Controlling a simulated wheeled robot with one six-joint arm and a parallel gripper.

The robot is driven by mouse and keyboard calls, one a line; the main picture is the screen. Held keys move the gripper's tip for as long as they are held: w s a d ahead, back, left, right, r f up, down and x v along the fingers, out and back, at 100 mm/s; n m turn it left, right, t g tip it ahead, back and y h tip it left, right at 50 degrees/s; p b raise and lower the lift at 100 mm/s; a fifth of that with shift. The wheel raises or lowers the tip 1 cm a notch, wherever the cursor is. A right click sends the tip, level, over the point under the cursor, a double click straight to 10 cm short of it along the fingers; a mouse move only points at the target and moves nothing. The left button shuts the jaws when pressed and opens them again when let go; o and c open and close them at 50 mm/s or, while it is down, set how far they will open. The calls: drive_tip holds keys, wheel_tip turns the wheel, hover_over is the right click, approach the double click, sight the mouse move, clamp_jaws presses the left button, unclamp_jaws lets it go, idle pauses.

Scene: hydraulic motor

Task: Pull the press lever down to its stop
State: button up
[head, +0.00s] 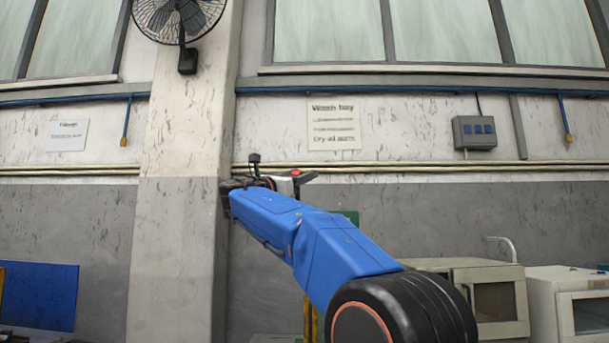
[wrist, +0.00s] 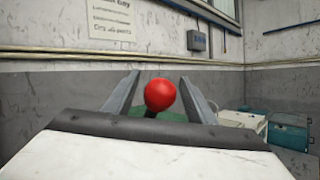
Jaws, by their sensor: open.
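The press lever's red ball knob (wrist: 160,95) shows in the wrist view between the two grey fingers of my gripper (wrist: 159,80). The fingers stand apart, with a visible gap on each side of the knob. A short dark piece of the lever shows just under the knob; the rest is hidden behind my gripper. A green part, likely the press (wrist: 150,130), shows behind and below the knob. In the head view the red knob (head: 296,173) shows at my gripper (head: 305,177), and a bit of green (head: 349,215) shows behind my blue arm.
A cream cabinet (head: 445,265) and a white cabinet (head: 548,285) stand at the right. A blue panel (head: 38,295) is at the lower left. A pillar (head: 175,240) rises left of my arm. Teal boxes (wrist: 289,130) stand at the right in the wrist view.

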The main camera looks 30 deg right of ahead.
drive_tip(key=shift+x, duration=0.95)
